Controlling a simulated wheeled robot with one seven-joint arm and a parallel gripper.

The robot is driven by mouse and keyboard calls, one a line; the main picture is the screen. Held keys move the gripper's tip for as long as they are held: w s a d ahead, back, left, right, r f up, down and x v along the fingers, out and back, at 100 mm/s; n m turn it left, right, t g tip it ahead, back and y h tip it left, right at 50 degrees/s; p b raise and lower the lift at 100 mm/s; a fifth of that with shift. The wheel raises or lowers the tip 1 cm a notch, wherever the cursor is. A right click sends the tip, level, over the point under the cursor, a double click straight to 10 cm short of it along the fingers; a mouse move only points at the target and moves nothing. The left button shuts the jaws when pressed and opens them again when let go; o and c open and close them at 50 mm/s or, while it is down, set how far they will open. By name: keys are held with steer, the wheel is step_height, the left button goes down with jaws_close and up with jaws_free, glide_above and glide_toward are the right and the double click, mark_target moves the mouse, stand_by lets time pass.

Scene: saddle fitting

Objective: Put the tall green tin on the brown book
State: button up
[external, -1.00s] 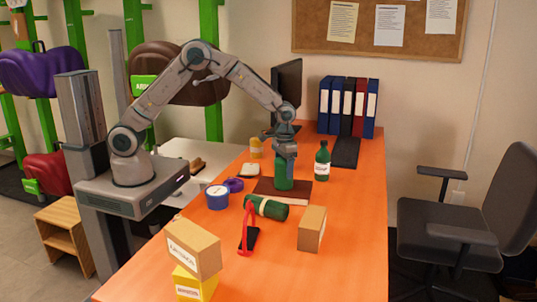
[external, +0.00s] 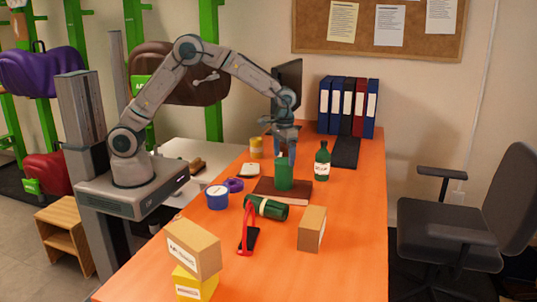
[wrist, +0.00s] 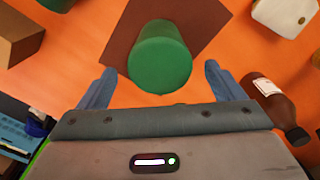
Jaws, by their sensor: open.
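The tall green tin (external: 284,174) stands upright on the brown book (external: 264,194). In the wrist view the tin (wrist: 160,56) shows its round top, with the book (wrist: 120,38) beneath it. My gripper (external: 284,148) is above the tin, with its jaws open and empty. In the wrist view the fingers are spread on either side, apart from the tin, and the tin is ahead of the gripper body.
Blue tape (external: 217,197), a cardboard box (external: 312,229) and a red-handled object (external: 248,232) are nearby. The desk's right front is clear.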

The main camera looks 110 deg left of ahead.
step_height(320, 180, up, 7)
steer(key=shift+f, duration=0.15)
steer(key=shift+s+d, duration=0.1)
steer(key=shift+d, duration=0.1)
steer(key=s+d+r+m+t, duration=0.1)
steer(key=s+d+r+m, duration=0.1)
steer(key=s+d+r, duration=0.3)
steer(key=s+d+r+m, duration=0.2)
steer(key=s+d, duration=0.4)
steer(key=d, duration=0.2)
steer(key=s+d+f+m+t, duration=0.1)
steer(key=s+d, duration=0.3)
steer(key=s, duration=0.4)
steer(key=s+d+f+m+t, duration=0.1)
steer(key=s+d+m, duration=0.3)
steer(key=s, duration=0.4)
steer(key=shift+s+d, duration=0.25)
steer(key=shift+d, duration=0.05)
